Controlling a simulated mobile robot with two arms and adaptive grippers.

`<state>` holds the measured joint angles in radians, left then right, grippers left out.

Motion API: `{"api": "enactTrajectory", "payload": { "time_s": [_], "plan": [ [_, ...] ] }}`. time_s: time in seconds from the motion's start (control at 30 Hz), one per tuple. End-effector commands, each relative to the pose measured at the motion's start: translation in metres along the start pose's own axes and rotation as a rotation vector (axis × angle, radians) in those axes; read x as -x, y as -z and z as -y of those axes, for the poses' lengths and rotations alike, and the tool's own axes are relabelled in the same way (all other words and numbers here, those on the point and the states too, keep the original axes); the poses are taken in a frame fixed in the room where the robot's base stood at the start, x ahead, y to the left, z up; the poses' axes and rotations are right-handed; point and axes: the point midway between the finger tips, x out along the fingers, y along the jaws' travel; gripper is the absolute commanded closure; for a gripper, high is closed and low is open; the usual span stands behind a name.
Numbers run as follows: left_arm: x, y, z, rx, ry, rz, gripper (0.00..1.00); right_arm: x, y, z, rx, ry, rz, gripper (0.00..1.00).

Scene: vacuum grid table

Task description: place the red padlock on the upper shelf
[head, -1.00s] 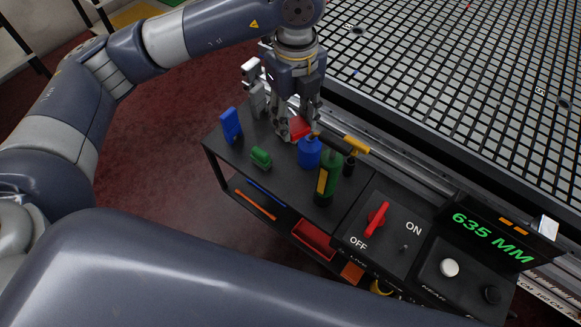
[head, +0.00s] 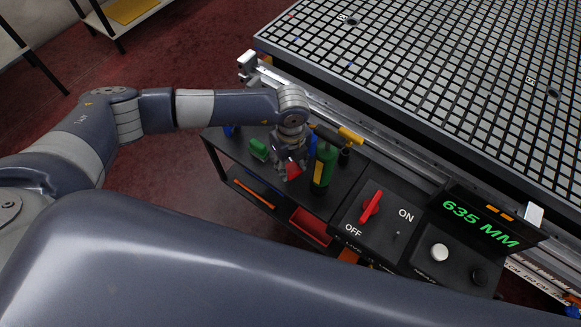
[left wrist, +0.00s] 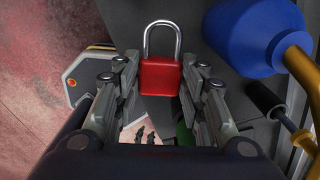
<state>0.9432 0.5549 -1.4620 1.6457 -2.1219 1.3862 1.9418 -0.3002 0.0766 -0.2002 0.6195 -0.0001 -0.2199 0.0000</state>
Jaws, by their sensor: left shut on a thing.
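The red padlock (head: 293,171) is between the fingers of my left gripper (head: 290,160) in the head view, near the front edge of the black upper shelf (head: 240,163). In the left wrist view the padlock's red body (left wrist: 160,76) sits between the two finger pairs, its silver shackle pointing away. My left gripper (left wrist: 158,85) is shut on it. The gripper and wrist partly hide the padlock in the head view, and I cannot tell whether it touches the shelf. My right gripper is not in view.
A green bottle (head: 323,168) stands just right of the gripper. A green padlock-like object (head: 258,149) lies to its left. A blue bottle (left wrist: 255,35) is close by. The lower shelf holds an orange tool (head: 253,194) and a red bin (head: 310,226). A control panel (head: 378,215) is at right.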

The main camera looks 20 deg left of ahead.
Motion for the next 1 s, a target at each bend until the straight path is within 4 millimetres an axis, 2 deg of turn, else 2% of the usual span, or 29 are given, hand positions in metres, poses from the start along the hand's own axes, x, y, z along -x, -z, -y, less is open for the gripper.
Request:
{"api": "enactTrajectory", "payload": {
  "time_s": [0.1,0.2,0.6,0.63,0.7,1.0],
  "plan": [
    [-0.019,0.0,-0.001,0.002,-0.003,-0.001,0.9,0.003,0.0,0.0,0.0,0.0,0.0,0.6],
    [-0.029,0.001,-0.001,0.001,-0.002,-0.001,0.9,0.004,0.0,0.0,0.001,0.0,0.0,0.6],
    [-0.037,0.0,-0.001,0.001,-0.001,0.0,0.9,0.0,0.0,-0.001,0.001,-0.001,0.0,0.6],
    [-0.037,0.0,-0.001,0.001,-0.002,0.0,0.6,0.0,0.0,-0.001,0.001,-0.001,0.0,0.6],
    [-0.036,0.0,-0.001,0.001,-0.002,0.0,0.44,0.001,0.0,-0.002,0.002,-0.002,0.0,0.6],
    [-0.035,0.0,-0.001,0.001,-0.002,0.0,0.42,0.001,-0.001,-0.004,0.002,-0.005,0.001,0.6]
  ]
}}
